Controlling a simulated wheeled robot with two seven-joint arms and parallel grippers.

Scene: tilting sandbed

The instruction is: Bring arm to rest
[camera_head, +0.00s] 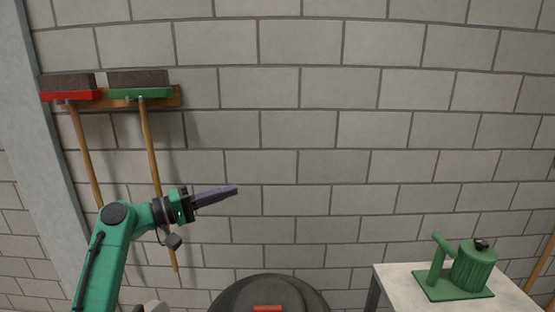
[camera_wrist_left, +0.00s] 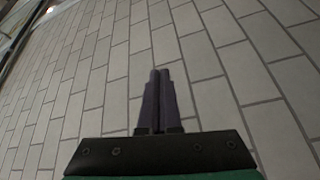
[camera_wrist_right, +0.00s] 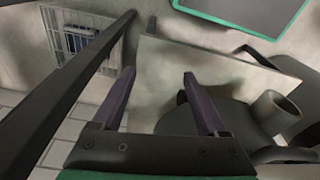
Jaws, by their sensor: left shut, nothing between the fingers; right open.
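My left arm comes in from the left in the head view. Its gripper (camera_head: 234,190) is raised in front of the block wall and points to the right. In the left wrist view the two purple fingers of the left gripper (camera_wrist_left: 160,75) lie together with nothing between them. My right gripper (camera_wrist_right: 158,75) does not show in the head view. In the right wrist view its two purple fingers stand wide apart and nothing is held between them. Behind them a pale flat panel and dark chair-like shapes show.
Two brooms, one red (camera_head: 70,95) and one green (camera_head: 140,93), hang on the wall at the left. A dark round lid (camera_head: 240,296) with a red handle is at the bottom middle. A table (camera_head: 400,275) at the right bears a green device (camera_head: 473,268). A wire basket (camera_wrist_right: 75,32) shows in the right wrist view.

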